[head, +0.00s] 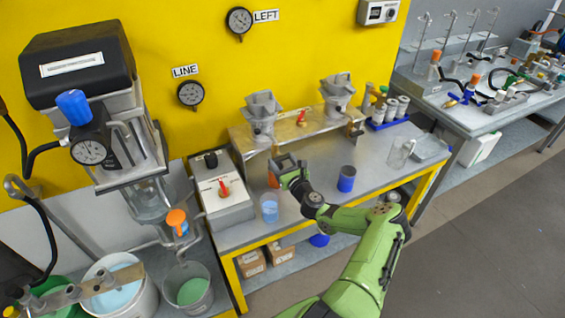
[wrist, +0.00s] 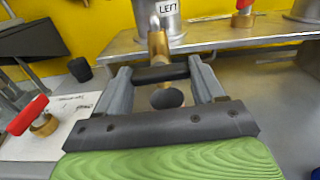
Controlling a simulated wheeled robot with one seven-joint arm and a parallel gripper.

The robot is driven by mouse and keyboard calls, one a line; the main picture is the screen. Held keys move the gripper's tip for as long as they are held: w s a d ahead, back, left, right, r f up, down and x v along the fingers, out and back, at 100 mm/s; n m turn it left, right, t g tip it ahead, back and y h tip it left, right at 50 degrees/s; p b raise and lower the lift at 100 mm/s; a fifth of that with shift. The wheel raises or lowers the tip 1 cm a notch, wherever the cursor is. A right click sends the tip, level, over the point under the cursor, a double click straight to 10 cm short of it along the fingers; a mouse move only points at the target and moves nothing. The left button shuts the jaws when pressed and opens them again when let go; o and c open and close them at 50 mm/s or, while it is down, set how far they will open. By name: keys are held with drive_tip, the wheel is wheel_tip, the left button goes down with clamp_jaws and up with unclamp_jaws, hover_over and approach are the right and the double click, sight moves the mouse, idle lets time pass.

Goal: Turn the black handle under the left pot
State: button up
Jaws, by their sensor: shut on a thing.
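The left pot (head: 262,112) is a grey metal vessel on a raised shelf against the yellow wall. In the wrist view its lower part (wrist: 165,14) carries a LEFT label. A brass valve (wrist: 158,45) hangs below it at the shelf edge. The black handle (wrist: 160,73) lies crosswise in front of the valve, between my two fingers. My gripper (wrist: 161,76) is shut on this handle. In the head view my gripper (head: 286,170) is just below the left pot and hides the handle. A dark round end (wrist: 167,98) shows below the handle.
The right pot (head: 338,92) stands on the same shelf (head: 300,128), with a red-handled valve (head: 301,118) between. A white box with a red lever (head: 224,188) is at left. A beaker of blue liquid (head: 269,208) and a blue-grey cup (head: 346,178) stand on the bench nearby.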

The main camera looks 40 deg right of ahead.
drive_tip(key=n+b, duration=1.1)
drive_tip(key=n, duration=0.6)
drive_tip(key=shift+f, duration=0.15)
drive_tip(key=shift+n, duration=0.4)
drive_tip(key=o, duration=1)
drive_tip(key=shift+o, duration=0.2)
drive_tip(key=shift+s, duration=0.1)
drive_tip(key=b+v, duration=0.3)
drive_tip(key=v, duration=1.2)
drive_tip(key=shift+s+a, duration=0.2)
drive_tip(key=shift+s, duration=0.05)
